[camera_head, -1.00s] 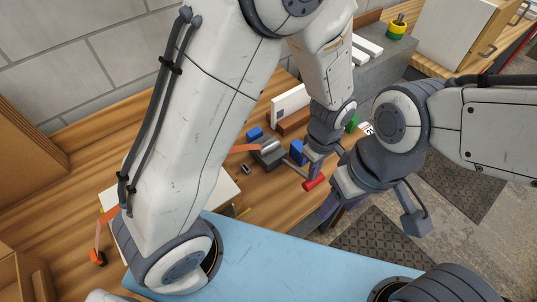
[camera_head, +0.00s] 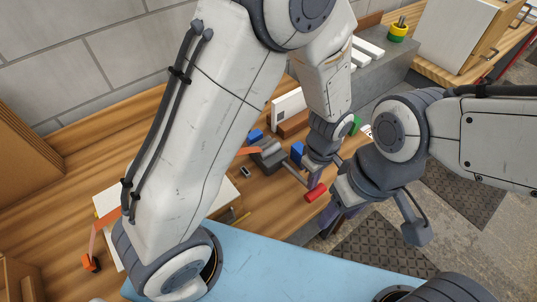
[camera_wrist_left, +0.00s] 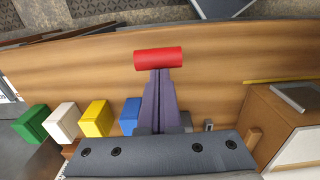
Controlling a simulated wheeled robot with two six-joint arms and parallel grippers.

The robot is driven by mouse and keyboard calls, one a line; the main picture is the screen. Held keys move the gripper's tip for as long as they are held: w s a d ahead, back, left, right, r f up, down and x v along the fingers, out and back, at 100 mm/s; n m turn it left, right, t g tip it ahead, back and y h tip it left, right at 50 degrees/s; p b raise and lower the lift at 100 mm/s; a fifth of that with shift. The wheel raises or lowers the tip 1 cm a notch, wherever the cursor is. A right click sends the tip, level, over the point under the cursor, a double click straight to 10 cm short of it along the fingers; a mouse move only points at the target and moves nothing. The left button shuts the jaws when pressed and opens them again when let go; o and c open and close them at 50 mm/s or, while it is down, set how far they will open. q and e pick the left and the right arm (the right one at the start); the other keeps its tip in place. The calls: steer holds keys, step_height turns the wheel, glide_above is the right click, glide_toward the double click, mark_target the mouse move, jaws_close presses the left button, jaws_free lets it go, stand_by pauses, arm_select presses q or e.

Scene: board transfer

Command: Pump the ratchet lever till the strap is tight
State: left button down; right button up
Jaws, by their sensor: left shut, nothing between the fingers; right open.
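The ratchet (camera_head: 268,157) is a dark grey block on the wooden bench in the head view, with an orange strap (camera_head: 249,150) at its left. Its lever runs down and right to a red handle (camera_head: 316,193). In the left wrist view the red handle (camera_wrist_left: 158,61) lies across the tips of my left gripper (camera_wrist_left: 156,75). My left gripper (camera_head: 315,181) is shut, with nothing between its fingers, right at the handle; contact is not certain. My right gripper (camera_head: 335,215) is open and empty, just below and right of the handle, partly hidden by its wrist.
Blue (camera_wrist_left: 130,115), yellow (camera_wrist_left: 96,118), white (camera_wrist_left: 62,122) and green (camera_wrist_left: 34,124) blocks stand in a row in the left wrist view. A white panel (camera_head: 108,202) with orange strap lies at the left. A blue surface (camera_head: 290,262) fills the front. My left arm hides much of the bench.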

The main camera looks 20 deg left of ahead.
arm_select(q)
step_height(320, 180, up, 4)
steer(key=p, duration=0.3)
steer(key=shift+s+d+r+p, duration=0.1)
steer(key=shift+d+r+p, duration=0.1)
steer(key=shift+r+p, duration=0.3)
steer(key=shift+s+d+r+p, duration=0.1)
steer(key=shift+d+r+p, duration=0.05)
steer(key=shift+r+p, duration=0.3)
steer(key=r+p, duration=0.2)
steer(key=r, duration=0.1)
steer(key=r+p, duration=0.1)
steer(key=shift+w+a+r+p, duration=0.15)
steer(key=shift+a+r+p, duration=0.05)
steer(key=shift+a+p, duration=0.1)
